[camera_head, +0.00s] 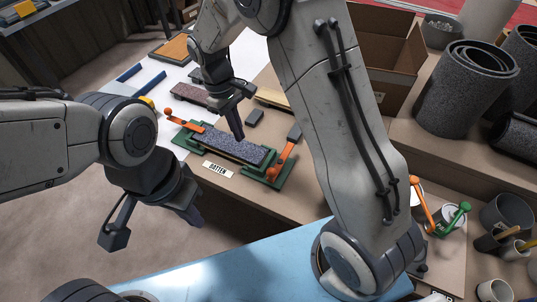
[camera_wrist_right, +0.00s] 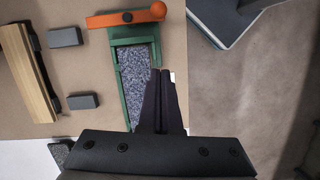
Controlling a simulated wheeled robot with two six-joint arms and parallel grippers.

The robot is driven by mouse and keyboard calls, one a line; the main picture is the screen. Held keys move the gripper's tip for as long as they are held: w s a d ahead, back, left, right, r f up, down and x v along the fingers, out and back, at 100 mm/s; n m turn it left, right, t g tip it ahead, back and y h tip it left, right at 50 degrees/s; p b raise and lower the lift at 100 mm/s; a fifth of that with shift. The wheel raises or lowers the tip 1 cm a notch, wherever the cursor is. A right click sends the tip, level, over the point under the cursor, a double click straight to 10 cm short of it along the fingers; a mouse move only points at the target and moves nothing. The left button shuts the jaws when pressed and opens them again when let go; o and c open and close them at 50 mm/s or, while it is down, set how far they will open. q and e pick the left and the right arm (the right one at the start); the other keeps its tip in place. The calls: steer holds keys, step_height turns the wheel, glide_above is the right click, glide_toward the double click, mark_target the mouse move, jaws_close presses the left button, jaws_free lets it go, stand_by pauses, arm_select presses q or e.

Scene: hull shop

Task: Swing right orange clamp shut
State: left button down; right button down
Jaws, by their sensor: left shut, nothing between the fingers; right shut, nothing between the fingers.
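The right orange clamp (camera_head: 284,158) lies crosswise over the right end of the green fixture (camera_head: 183,139), its ball on the near side. In the right wrist view the clamp (camera_wrist_right: 110,19) crosses the top, beyond the end of the speckled batten (camera_wrist_right: 133,75). The left orange clamp (camera_head: 186,123) runs lengthwise, its tip at the batten's left end. My right gripper (camera_head: 240,137) is shut and empty at the batten's near side; its fingers (camera_wrist_right: 162,72) are apart from the right clamp. My left gripper (camera_head: 194,216) is shut and empty, in front of the table.
Grey blocks (camera_head: 255,117) and a wooden strip (camera_head: 272,98) lie behind the fixture. A label (camera_head: 218,169) sits in front. A blue surface (camera_head: 235,262) is nearest me.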

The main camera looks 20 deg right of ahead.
steer(key=shift+w+d+f, duration=0.15)
steer(key=shift+w+d, duration=0.05)
steer(key=shift+d, duration=0.25)
steer(key=shift+d, duration=0.15)
steer(key=x, duration=0.9)
steer(key=shift+s+f+p, duration=0.15)
steer(key=shift+f+p, duration=0.2)
steer(key=shift+f, duration=0.05)
steer(key=s+d, duration=0.1)
steer(key=s+d+p, duration=0.1)
steer(key=shift+s+r, duration=0.3)
steer(key=shift+s, duration=0.05)
steer(key=shift+s+d, duration=0.15)
steer(key=shift+s, duration=0.1)
